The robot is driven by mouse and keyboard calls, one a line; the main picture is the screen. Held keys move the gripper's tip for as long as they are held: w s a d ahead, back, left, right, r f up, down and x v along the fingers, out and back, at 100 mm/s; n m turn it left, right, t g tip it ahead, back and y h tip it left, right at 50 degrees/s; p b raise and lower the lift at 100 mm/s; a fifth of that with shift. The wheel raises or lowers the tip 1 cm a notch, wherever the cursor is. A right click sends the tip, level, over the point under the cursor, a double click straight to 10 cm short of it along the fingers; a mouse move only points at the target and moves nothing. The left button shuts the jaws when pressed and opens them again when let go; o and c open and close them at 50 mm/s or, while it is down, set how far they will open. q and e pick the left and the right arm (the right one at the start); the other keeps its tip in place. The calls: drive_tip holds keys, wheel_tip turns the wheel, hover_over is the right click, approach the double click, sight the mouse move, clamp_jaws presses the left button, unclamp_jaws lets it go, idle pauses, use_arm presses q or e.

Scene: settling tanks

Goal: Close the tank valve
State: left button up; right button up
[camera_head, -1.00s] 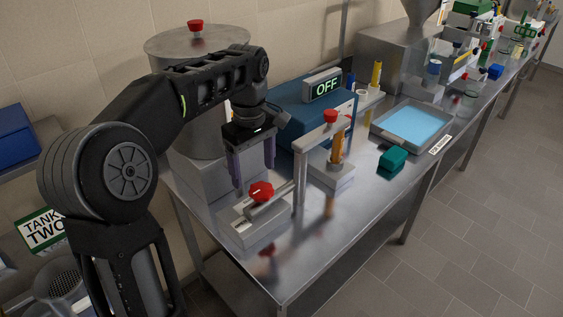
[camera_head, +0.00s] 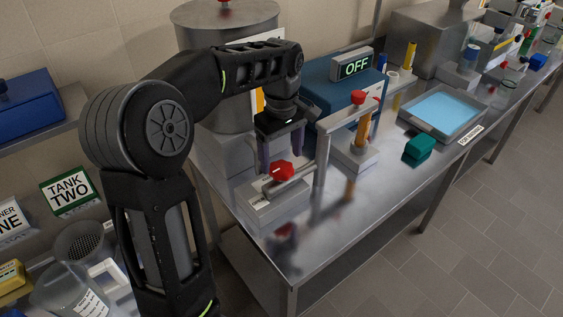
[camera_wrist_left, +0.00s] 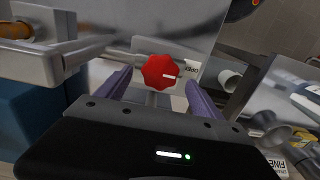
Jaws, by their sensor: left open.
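The tank valve has a red lobed knob (camera_head: 282,170) on a grey pipe over a pale block (camera_head: 275,203) near the table's front left. In the left wrist view the red knob (camera_wrist_left: 159,71), with a white mark on it, sits ahead, between the lines of the two fingers. My left gripper (camera_head: 282,157) is open, with purple fingers pointing down just behind and around the knob; I cannot tell whether they touch it. It also shows in the left wrist view (camera_wrist_left: 160,92). The steel tank (camera_head: 215,85) stands behind my arm and is partly hidden. My right gripper is not in view.
A blue box with an OFF display (camera_head: 357,66), a green block (camera_head: 419,148) and a tray of blue liquid (camera_head: 440,112) are farther right. The front table surface is clear.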

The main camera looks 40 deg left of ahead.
sight(281, 170)
use_arm(q)
drive_tip(key=shift+f, duration=1.45)
drive_tip(key=shift+c, duration=0.6)
drive_tip(key=c, duration=1.3)
